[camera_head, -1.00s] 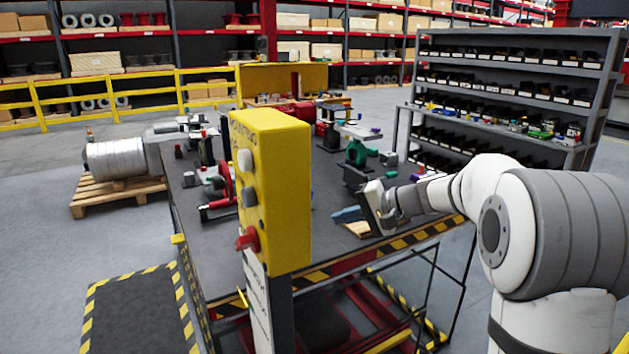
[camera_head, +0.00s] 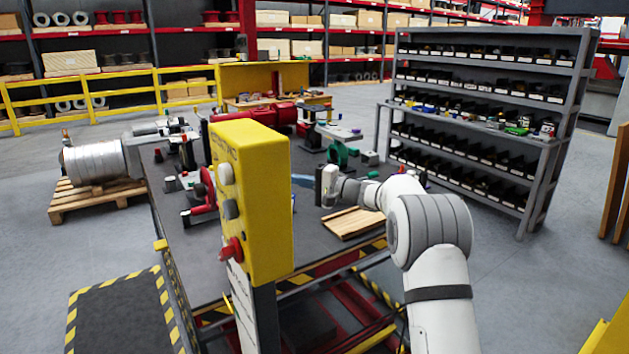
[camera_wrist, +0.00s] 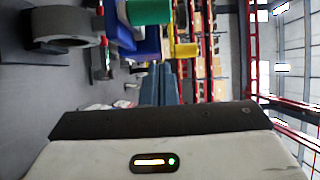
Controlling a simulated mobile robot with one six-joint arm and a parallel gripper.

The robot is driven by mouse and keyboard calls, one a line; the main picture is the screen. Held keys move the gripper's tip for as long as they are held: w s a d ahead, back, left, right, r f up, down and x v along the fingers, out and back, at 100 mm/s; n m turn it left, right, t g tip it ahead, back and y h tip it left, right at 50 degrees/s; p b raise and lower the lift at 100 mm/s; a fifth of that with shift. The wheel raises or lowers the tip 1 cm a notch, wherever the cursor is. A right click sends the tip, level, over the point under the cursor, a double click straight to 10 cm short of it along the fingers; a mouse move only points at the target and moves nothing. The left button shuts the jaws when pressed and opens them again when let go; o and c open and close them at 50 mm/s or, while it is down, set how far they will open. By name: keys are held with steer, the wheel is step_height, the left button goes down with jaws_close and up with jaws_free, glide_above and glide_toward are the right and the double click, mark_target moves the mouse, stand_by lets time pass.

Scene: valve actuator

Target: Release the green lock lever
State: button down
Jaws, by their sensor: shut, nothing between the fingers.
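My gripper (camera_head: 303,181) is over the table's near right part, with its blue-grey fingers pointing left. The fingers (camera_wrist: 162,86) also show in the wrist view, side by side and shut, with nothing between them. A green part (camera_head: 340,154) stands on the table behind my gripper, apart from it. The wrist view, turned on its side, shows a green cylinder (camera_wrist: 150,11) next to a blue block (camera_wrist: 148,44), beyond the fingertips. I cannot tell whether either green part is the lock lever.
A yellow control box (camera_head: 262,200) on a post stands in front of the table (camera_head: 290,225), left of my arm. A wooden board (camera_head: 355,222) lies near the table's front edge. Grey bin shelves (camera_head: 480,150) stand right. A silver drum (camera_head: 95,162) sits on a pallet at left.

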steer(key=shift+s+a+p, duration=0.15)
steer(key=shift+s+a, duration=0.1)
steer(key=shift+s, duration=0.35)
steer(key=shift+s+a+p, duration=0.1)
steer(key=shift+s+a, duration=0.2)
steer(key=shift+s, duration=0.3)
steer(key=shift+s+a+p, duration=0.15)
steer(key=shift+s+a, duration=0.1)
steer(key=shift+s, duration=0.35)
